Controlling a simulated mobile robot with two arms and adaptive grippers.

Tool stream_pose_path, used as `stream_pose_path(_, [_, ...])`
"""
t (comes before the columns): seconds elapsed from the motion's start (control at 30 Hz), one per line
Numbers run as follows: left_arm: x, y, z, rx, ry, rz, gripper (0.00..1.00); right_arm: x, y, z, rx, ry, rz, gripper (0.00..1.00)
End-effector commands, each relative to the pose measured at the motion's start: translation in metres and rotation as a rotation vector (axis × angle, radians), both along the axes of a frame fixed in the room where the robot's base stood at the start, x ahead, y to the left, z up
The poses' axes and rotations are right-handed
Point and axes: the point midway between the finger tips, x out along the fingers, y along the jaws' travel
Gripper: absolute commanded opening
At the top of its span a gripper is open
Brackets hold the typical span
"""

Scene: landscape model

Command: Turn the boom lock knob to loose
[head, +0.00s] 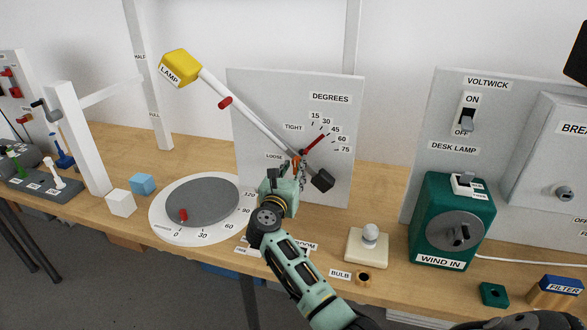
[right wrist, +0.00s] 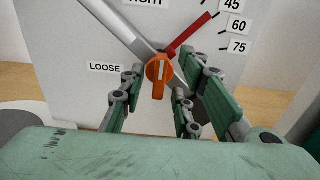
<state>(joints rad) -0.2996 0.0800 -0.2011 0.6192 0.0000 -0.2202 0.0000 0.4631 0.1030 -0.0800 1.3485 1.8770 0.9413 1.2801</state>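The orange boom lock knob (right wrist: 160,72) sits at the pivot of the white lamp boom (head: 245,107) on the grey degrees panel (head: 340,180). In the right wrist view its grip points roughly downward, with a white line on its face. The LOOSE label (right wrist: 104,68) is left of the knob; the TIGHT label (head: 293,127) is above it. In the head view the knob (head: 296,166) is partly hidden by my right gripper (right wrist: 165,92). That gripper is open, its fingers on either side of the knob's lower part with gaps visible. My left gripper is out of view.
The boom carries a yellow lamp (head: 180,67) and a dark counterweight (head: 322,180). A grey turntable (head: 203,201) stands left of my right gripper. A bulb on its base (head: 367,250) and a green winder box (head: 448,205) stand to the right.

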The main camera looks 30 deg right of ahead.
Motion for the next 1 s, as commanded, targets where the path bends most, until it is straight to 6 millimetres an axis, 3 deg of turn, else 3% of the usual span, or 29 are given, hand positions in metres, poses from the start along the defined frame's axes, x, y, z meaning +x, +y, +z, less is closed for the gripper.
stream_pose_path(0.23, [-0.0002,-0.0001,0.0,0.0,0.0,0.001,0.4,0.0007,-0.0005,0.0002,0.0,-0.001,0.0,0.29])
stream_pose_path(0.57, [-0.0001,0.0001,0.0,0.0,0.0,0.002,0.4,0.0004,-0.0003,0.0001,-0.001,-0.001,0.0,0.0])
stream_pose_path(1.0, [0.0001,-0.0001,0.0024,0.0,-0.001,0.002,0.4,0.0003,-0.0004,0.0005,-0.016,0.019,0.0,0.0])
